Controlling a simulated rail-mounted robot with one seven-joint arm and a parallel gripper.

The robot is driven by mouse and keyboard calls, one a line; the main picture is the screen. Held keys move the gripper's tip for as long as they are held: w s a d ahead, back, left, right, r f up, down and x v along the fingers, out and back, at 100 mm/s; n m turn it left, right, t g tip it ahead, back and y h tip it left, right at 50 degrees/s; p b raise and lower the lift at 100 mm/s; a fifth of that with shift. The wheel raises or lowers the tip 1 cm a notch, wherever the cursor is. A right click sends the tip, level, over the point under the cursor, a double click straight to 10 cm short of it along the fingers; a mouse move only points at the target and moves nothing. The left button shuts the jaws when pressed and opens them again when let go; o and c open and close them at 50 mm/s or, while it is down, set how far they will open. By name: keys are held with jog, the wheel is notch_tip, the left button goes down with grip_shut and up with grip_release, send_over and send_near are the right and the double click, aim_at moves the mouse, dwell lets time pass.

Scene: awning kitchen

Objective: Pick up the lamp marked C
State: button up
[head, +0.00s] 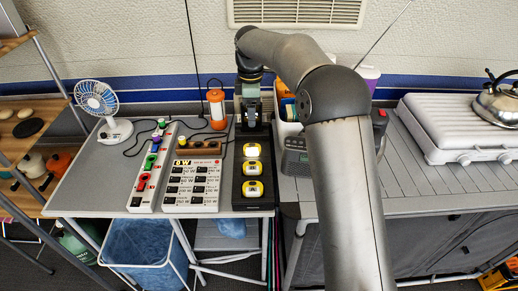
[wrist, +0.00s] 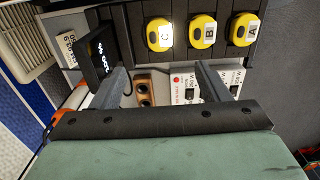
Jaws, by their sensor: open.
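The lamp marked C (wrist: 160,34) is a small yellow lamp with a bright white face, leftmost of three on a black tray (wrist: 182,50) in the wrist view. Beside it are the lamps marked B (wrist: 202,31) and A (wrist: 243,29). In the head view the lamps form a column; the farthest one (head: 251,149) matches C, though its letter is unreadable there. My gripper (wrist: 158,68) is open and empty, its fingers apart below lamp C in the wrist view. In the head view my gripper (head: 250,122) is at the tray's far end.
A small black display (wrist: 97,56) stands near the left finger. A labelled switch panel (head: 192,185), a power strip (head: 152,170), an orange lantern (head: 216,108) and a fan (head: 100,105) are left of the tray. A grey radio (head: 296,157) is close on its right.

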aim_at(252, 147)
notch_tip(252, 147, down, 14)
jog(key=shift+w+f+p, duration=0.1)
jog(key=shift+f+p, duration=0.05)
jog(key=shift+p, duration=0.9)
jog(key=c, duration=1.1)
